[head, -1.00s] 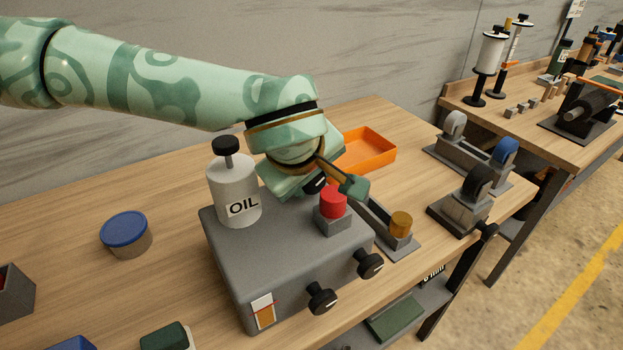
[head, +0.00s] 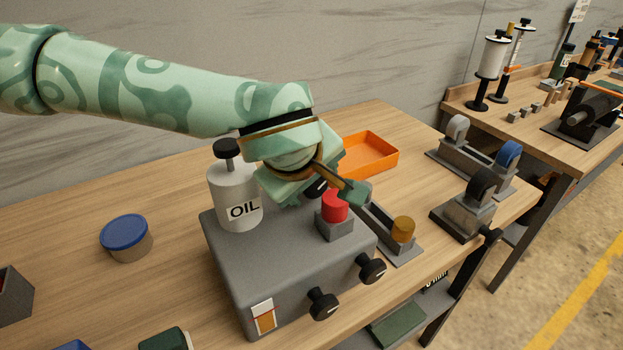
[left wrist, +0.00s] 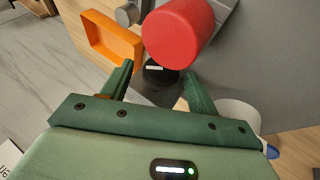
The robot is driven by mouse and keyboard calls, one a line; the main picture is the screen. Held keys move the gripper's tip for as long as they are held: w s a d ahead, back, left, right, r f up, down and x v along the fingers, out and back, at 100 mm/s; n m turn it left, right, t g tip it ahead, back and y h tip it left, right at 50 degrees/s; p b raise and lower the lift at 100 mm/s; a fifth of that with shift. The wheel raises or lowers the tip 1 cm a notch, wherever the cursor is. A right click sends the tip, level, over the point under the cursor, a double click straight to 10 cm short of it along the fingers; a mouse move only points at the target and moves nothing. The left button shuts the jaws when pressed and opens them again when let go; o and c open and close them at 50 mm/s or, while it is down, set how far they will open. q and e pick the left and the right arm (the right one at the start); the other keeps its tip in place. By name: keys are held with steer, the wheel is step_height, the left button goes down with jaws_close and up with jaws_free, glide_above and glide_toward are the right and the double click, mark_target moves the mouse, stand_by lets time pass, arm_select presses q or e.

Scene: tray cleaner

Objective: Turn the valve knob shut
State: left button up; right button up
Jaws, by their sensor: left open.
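A grey box (head: 270,262) carries a white OIL bottle (head: 234,195), a red button (head: 335,206) and black knobs. One black knob (head: 318,188) on top is mostly hidden by my left gripper (head: 312,194) in the head view. In the left wrist view, this black knob (left wrist: 160,73) with a white mark lies between the open fingertips of my left gripper (left wrist: 158,78), partly covered by the red button (left wrist: 178,32). I cannot tell whether a finger touches it. Two other black knobs stick out of the box's front (head: 322,304) (head: 371,268). My right gripper is not in view.
An orange tray (head: 368,158) sits behind the box, and a bracket with a brass-coloured cap (head: 403,229) stands to its right. A blue-lidded tin (head: 126,236) stands on the left. The bench (head: 80,200) is clear between tin and box.

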arm_select(q)
steer(key=p+v, duration=0.3)
steer(key=v, duration=1.3)
steer(key=shift+p, duration=0.4)
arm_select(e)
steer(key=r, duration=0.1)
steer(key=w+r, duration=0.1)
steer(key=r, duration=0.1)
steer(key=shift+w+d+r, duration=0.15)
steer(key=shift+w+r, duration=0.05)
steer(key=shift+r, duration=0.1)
arm_select(q)
steer(key=shift+a, duration=0.1)
